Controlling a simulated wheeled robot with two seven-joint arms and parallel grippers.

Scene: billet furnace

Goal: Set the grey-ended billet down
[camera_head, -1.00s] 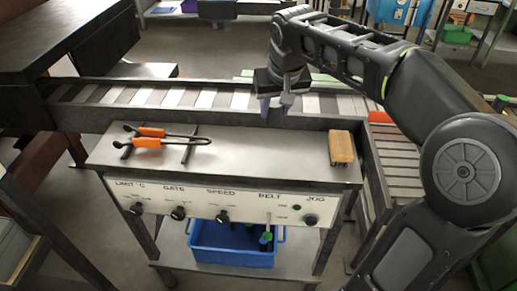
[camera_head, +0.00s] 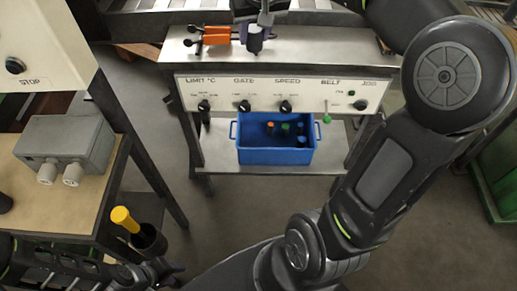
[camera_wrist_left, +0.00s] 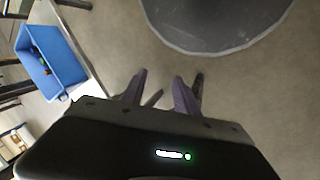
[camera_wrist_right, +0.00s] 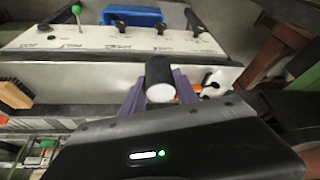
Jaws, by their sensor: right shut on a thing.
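My right gripper (camera_wrist_right: 160,94) is shut on a dark cylindrical billet (camera_wrist_right: 159,76) with a pale grey end, which faces the camera in the right wrist view. My left gripper (camera_wrist_left: 158,92) is open and empty in the left wrist view. It also shows at the lower left of the head view (camera_head: 168,271).
A blue crate (camera_head: 275,157) with several colour-ended billets stands on the shelf below.

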